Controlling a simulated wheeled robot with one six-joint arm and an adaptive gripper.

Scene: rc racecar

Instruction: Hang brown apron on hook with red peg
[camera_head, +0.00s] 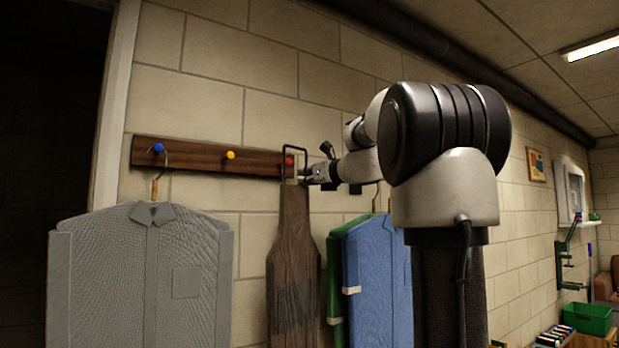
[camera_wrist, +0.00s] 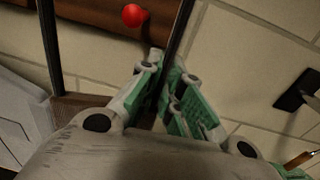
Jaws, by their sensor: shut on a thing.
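The brown apron (camera_head: 292,240) hangs upright below the wooden rail, with its black neck loop (camera_head: 295,147) standing above it. The apron's top edge also shows in the wrist view (camera_wrist: 80,106). My gripper (camera_head: 308,173) is shut on the right side of the loop, also seen in the wrist view (camera_wrist: 163,80). The red peg (camera_head: 289,161) appears inside the loop outline in the head view. In the wrist view the red peg (camera_wrist: 133,15) lies between the loop's two sides. I cannot tell whether the loop is around the peg or in front of it.
The wooden rail (camera_head: 195,156) also bears a blue peg (camera_head: 158,148) and a yellow peg (camera_head: 231,155). A grey shirt (camera_head: 135,265) hangs at left. A green garment (camera_head: 335,280) and a blue garment (camera_head: 375,275) hang close to the apron's right.

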